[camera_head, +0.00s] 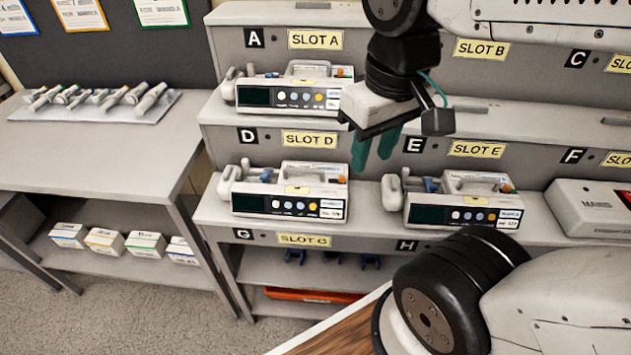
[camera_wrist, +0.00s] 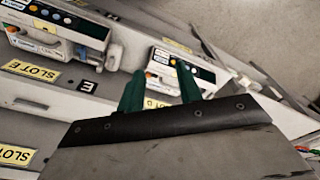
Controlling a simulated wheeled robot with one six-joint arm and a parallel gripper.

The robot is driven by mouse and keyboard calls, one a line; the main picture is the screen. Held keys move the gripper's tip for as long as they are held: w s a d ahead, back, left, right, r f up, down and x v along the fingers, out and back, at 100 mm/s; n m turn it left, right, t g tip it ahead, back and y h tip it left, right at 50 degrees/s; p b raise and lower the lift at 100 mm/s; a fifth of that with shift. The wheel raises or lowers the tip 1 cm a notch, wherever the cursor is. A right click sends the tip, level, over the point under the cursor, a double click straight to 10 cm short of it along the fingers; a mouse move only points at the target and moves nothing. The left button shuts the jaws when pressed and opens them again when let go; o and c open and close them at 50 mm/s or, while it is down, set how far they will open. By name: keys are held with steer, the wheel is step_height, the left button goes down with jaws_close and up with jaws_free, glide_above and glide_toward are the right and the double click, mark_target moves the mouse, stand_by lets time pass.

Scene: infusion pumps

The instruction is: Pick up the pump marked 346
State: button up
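Three white pumps stand on the tiered rack in the camera_head view: one under the SLOT A sign (camera_head: 289,93), one under SLOT D (camera_head: 284,192), one under SLOT E (camera_head: 461,203). Each has a dark screen, coloured buttons and a small white label; the label numbers are too small to read surely. My gripper (camera_head: 374,163) has green fingers standing apart with nothing between them. It hangs between and above the SLOT D and SLOT E pumps. In the camera_wrist view my gripper (camera_wrist: 160,80) shows the SLOT D pump (camera_wrist: 170,66) beyond its fingers and the SLOT E pump (camera_wrist: 70,24) at upper left.
A white box (camera_head: 590,208) sits at the right under SLOT F. A table (camera_head: 110,160) at left bears a tray of several syringe-like items, with small boxes (camera_head: 105,240) on its lower shelf. A red tray (camera_head: 310,295) lies low in the rack. The SLOT B shelf looks bare.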

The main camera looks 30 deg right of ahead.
steer(key=w+f+n, duration=0.3)
steer(key=w+n, duration=0.2)
steer(key=w, duration=0.6)
steer(key=n+g, duration=0.1)
steer(key=n, duration=0.4)
glide_toward(296, 168)
steer(key=shift+s+d+f, duration=0.3)
steer(key=shift+f, duration=0.05)
steer(key=shift+w+a+f, duration=0.1)
steer(key=shift+w+f, duration=0.2)
steer(key=shift+f, duration=0.3)
step_height(296, 168, down, 7)
steer(key=shift+w+a+f, duration=0.1)
steer(key=shift+w, duration=0.05)
jaws_close()
